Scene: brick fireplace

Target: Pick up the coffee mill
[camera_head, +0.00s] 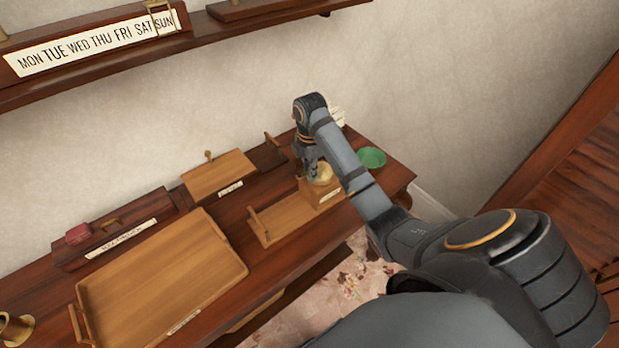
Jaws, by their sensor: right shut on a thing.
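The coffee mill (320,193) is a small wooden box with a pale brass dome on top and a white label on its front. It is at the right end of a small wooden tray (277,222) on the dark sideboard; I cannot tell whether it touches the tray. My right gripper (313,170) reaches down from above and is shut on the mill's upper part. The gripper and forearm hide part of the mill's top and back. My left gripper is not in view.
A green dish (371,158) lies right of my forearm. A large wooden tray (165,275), a dark box (118,228) and a smaller wooden board (220,176) stand to the left. A wall shelf (215,37) with a weekday sign runs above.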

